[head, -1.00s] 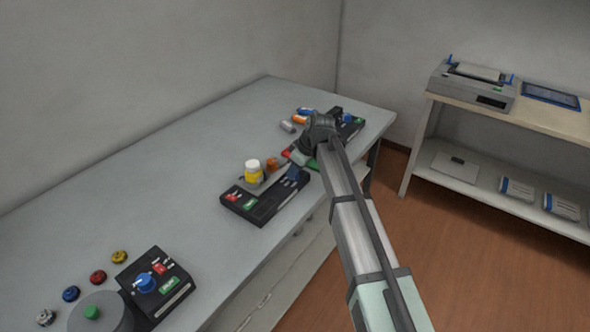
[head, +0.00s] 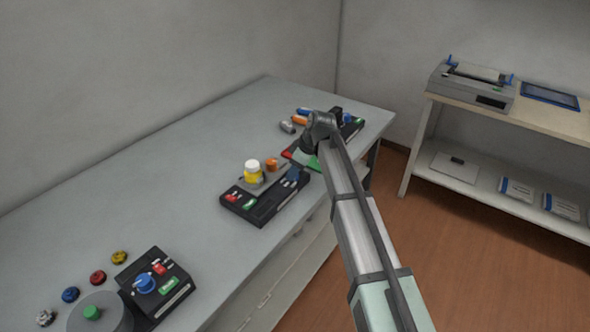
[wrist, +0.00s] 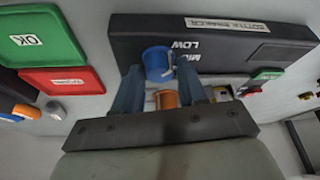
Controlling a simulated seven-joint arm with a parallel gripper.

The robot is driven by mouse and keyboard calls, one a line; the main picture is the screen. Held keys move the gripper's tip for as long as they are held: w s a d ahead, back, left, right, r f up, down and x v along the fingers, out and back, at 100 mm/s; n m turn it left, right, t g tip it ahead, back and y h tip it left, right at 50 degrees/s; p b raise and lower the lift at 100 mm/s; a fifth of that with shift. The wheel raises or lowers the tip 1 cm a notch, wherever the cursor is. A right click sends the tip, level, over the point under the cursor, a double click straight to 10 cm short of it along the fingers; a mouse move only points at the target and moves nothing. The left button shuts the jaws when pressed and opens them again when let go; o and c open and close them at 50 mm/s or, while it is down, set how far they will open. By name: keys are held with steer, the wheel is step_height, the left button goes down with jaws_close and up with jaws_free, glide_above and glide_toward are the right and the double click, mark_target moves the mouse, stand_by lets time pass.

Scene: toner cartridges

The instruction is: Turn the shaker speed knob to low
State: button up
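The bottle shaker (head: 262,207) is a black box on the counter, and the wrist view shows its "BOTTLE SHAKER" label (wrist: 227,25). Its blue speed knob (wrist: 157,62) sits beside the words "LOW" and "MID", with a pale mark on its top. My gripper (wrist: 160,72) is open, one finger on each side of the knob. I cannot tell whether the fingers touch it. In the head view my gripper (head: 302,163) is at the shaker's right end, largely hidden by my arm. A yellow bottle with a white cap (head: 253,172) and an orange item (head: 271,164) stand at the shaker's tray.
Green and red pads, the green one marked "OK" (wrist: 40,35), lie beside the shaker. Another black device (head: 348,127) stands beyond them. A black unit with a blue knob (head: 145,283) stands at the near left. Bare counter (head: 165,180) lies between. A printer (head: 470,88) stands on a shelf.

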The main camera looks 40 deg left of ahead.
steer(key=shift+o, duration=1.4)
steer(key=v, duration=1.4)
steer(key=shift+d+f, duration=0.1)
